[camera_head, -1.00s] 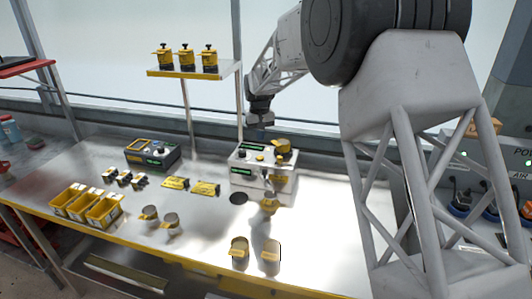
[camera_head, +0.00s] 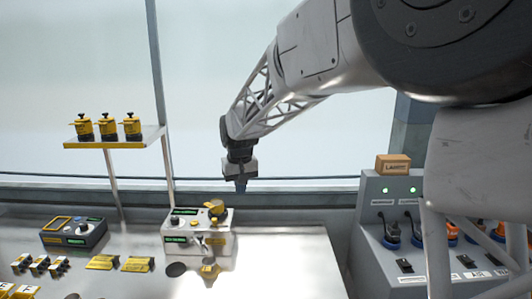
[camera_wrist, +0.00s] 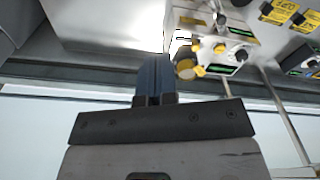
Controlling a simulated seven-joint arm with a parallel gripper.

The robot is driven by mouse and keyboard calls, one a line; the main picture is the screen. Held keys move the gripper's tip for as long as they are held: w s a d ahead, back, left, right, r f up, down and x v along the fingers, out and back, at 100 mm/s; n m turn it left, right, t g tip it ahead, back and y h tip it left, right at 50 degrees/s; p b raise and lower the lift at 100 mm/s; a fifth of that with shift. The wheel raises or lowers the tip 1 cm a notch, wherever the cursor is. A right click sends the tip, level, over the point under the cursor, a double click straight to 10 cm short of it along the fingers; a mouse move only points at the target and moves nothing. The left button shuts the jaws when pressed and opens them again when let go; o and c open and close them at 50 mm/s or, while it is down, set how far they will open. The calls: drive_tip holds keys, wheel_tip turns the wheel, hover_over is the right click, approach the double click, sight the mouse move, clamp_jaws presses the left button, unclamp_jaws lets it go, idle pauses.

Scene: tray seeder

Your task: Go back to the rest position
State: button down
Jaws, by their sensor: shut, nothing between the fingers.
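My gripper (camera_head: 241,184) hangs in the air above the back edge of the bench, a little right of the white device with the yellow knob (camera_head: 198,236). Its fingers point down and look shut and empty. In the wrist view the fingers of my gripper (camera_wrist: 154,68) are together with nothing between them. The white device also shows in the wrist view (camera_wrist: 240,42), apart from the fingers.
A shelf (camera_head: 115,139) with several yellow pots stands at the back left. A dark box (camera_head: 73,233) sits on the bench (camera_head: 290,265). A grey power console (camera_head: 385,245) stands at the right with a cardboard box (camera_head: 393,165) on top. The bench's right part is bare.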

drive_tip(key=s+d+r+m+t, duration=0.1)
drive_tip(key=s+d+m, duration=0.1)
drive_tip(key=s+d, duration=1.1)
drive_tip(key=s+d+r+m, duration=0.1)
drive_tip(key=s+d+r, duration=0.1)
drive_tip(key=s+d, duration=1.05)
drive_tip(key=s+f, duration=0.2)
drive_tip(key=s, duration=0.5)
drive_tip(key=s+f+m, duration=0.1)
drive_tip(key=s+f, duration=0.2)
drive_tip(key=s, duration=0.5)
drive_tip(key=shift+s+d+t, duration=0.2)
drive_tip(key=shift+d+t, duration=0.15)
drive_tip(key=shift+t, duration=0.05)
